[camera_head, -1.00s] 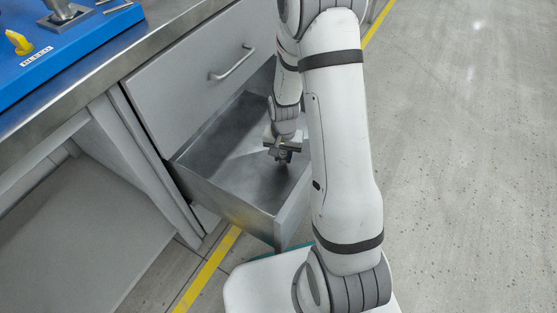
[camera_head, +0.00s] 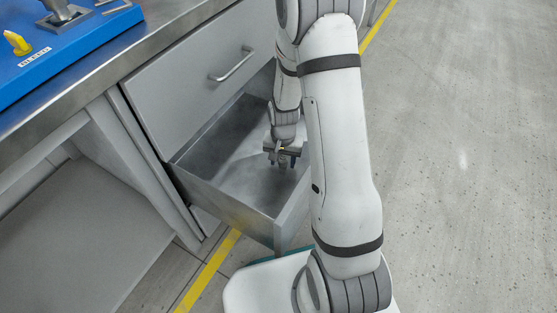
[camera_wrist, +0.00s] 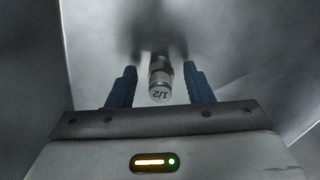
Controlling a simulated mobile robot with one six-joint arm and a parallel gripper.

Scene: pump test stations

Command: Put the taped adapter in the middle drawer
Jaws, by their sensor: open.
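The adapter (camera_wrist: 160,78) is a small metal fitting with a pale end marked "1/2". In the wrist view it is between the two blue fingers of my gripper (camera_wrist: 160,87), with a gap on each side. My gripper (camera_head: 283,160) is open and low inside the pulled-out grey metal drawer (camera_head: 222,204), below a closed drawer front. The drawer's bare metal interior also fills the wrist view (camera_wrist: 90,40). I cannot tell whether the adapter touches the drawer floor. Tape on it is not clear.
The closed upper drawer (camera_head: 195,85) has a bar handle (camera_head: 232,64). The bench top above carries a blue board (camera_head: 60,50) with a yellow part (camera_head: 18,42). My arm hides the drawer's right side. Open floor (camera_head: 460,180) lies to the right.

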